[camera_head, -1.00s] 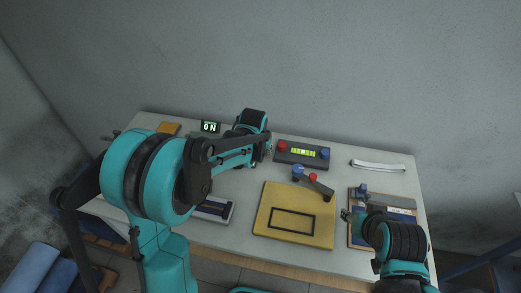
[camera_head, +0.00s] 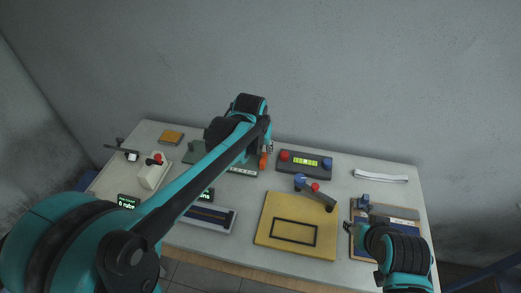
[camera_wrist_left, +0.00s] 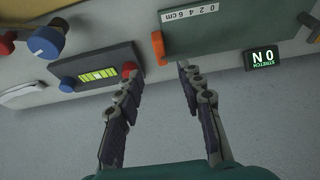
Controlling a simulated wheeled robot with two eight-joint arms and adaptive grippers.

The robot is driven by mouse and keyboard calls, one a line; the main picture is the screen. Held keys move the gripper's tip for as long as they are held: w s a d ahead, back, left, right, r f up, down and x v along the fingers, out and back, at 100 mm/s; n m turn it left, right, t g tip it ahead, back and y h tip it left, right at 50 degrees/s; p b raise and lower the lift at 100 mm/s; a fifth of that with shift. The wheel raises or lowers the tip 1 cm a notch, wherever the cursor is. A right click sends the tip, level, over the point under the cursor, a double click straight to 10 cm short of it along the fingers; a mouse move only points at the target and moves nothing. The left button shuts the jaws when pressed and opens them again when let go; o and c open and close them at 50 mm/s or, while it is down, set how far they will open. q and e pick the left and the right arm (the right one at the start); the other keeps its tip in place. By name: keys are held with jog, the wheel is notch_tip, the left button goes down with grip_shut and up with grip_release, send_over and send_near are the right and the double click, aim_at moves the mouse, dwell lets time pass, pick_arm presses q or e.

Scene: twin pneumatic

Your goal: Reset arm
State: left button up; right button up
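My left arm reaches across the table in the head view, and its gripper end (camera_head: 268,147) is near the back middle, left of the dark control box, mostly hidden by the arm. In the left wrist view, the left gripper's two fingers (camera_wrist_left: 154,83) are spread apart with nothing between them. My right gripper (camera_head: 348,227) is at the right side, over the edge of the clipboard-like board; its fingers are too small to read.
A dark box (camera_head: 304,172) with red and blue knobs stands at the back. A yellow board (camera_head: 265,236) with a black rectangle lies in front. A white strip (camera_head: 380,177) lies back right. A white device (camera_head: 146,180) and orange pad (camera_head: 172,137) are at left.

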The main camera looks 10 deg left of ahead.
dwell(0.4)
pick_arm(q)
jog(key=s+a+t, duration=0.1)
jog(key=s+a, duration=0.1)
jog(key=s, duration=0.8)
jog(key=s+a+t, duration=0.1)
jog(key=s+a, duration=0.2)
jog(key=s, duration=0.8)
jog(key=shift+a+f+t, duration=0.2)
jog(key=shift+t, duration=0.2)
